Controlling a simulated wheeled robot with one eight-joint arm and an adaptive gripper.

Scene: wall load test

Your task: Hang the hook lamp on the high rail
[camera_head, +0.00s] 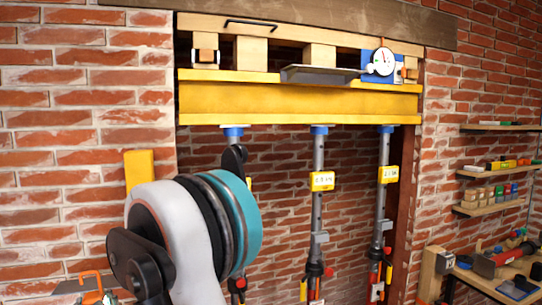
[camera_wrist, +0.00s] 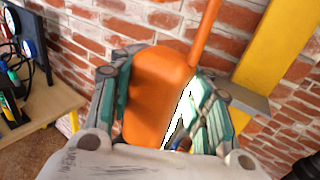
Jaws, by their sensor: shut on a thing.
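The hook lamp (camera_wrist: 160,92) has an orange body, a bright white face and an orange rod rising from its top in the wrist view. My gripper (camera_wrist: 160,105) is shut on the lamp body, with green-padded fingers on both sides. My gripper is mostly cut off or hidden there by my arm.
A yellow beam (camera_head: 300,101) spans the opening on several upright props (camera_head: 318,190). A round dial gauge (camera_head: 384,62) stands above it. A yellow post (camera_wrist: 275,50) with a grey plate (camera_wrist: 238,97) is close to the lamp. Shelves (camera_head: 490,205) and a workbench are at the right.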

